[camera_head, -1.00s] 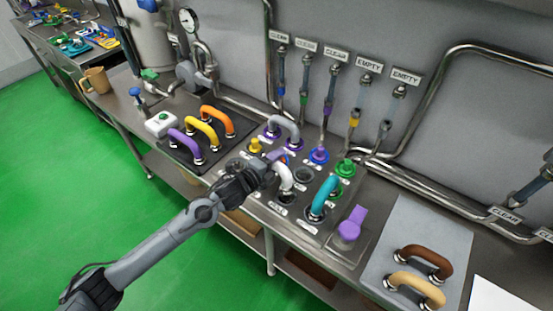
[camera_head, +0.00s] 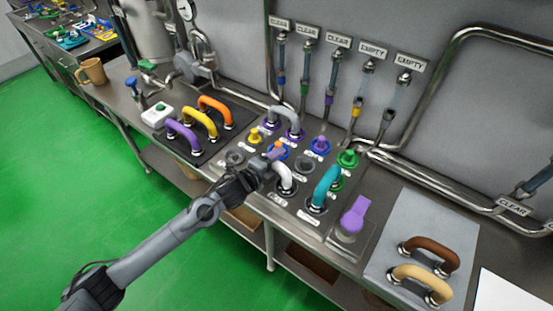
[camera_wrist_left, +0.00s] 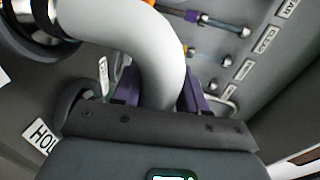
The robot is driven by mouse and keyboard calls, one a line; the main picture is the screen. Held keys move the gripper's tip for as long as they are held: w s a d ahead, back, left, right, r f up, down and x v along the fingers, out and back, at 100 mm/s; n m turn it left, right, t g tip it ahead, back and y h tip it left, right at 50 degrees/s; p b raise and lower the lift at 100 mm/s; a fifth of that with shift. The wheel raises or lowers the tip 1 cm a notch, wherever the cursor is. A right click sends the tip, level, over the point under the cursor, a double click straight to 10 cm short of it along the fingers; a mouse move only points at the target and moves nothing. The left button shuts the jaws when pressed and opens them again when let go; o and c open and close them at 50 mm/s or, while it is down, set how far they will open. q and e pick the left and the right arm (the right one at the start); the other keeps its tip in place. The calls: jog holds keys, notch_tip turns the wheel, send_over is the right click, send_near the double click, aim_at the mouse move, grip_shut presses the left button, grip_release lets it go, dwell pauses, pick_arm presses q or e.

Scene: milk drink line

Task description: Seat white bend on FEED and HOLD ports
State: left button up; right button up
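The white bend (camera_head: 285,176) is at the front of the port panel, in my left gripper (camera_head: 270,168). In the left wrist view the white bend (camera_wrist_left: 150,45) passes between the gripper's purple finger pads (camera_wrist_left: 160,92), which close on it. Its end at upper left is at a dark round port with a metal ring (camera_wrist_left: 38,22); I cannot tell whether it is fully seated. A partly hidden label reading "HOL" (camera_wrist_left: 40,132) lies near that port. The other end is hidden behind the gripper. The FEED label is not legible. My right gripper is not in view.
A teal bend (camera_head: 326,186) stands close to the right, and a grey bend (camera_head: 284,114) behind. Purple, yellow and orange bends stand on a dark mat (camera_head: 215,148) at left. Brown and tan bends stand on a grey mat (camera_head: 420,225).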

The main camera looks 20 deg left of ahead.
pick_arm(q)
jog(key=o, duration=0.5)
jog(key=shift+r, duration=0.1)
jog(key=shift+c, duration=0.2)
jog(key=shift+f, duration=0.2)
jog(key=v, duration=1)
jog(key=shift+s+a+r+p, duration=0.15)
jog(key=shift+s+r+p, duration=0.1)
jog(key=shift+s+p, duration=0.15)
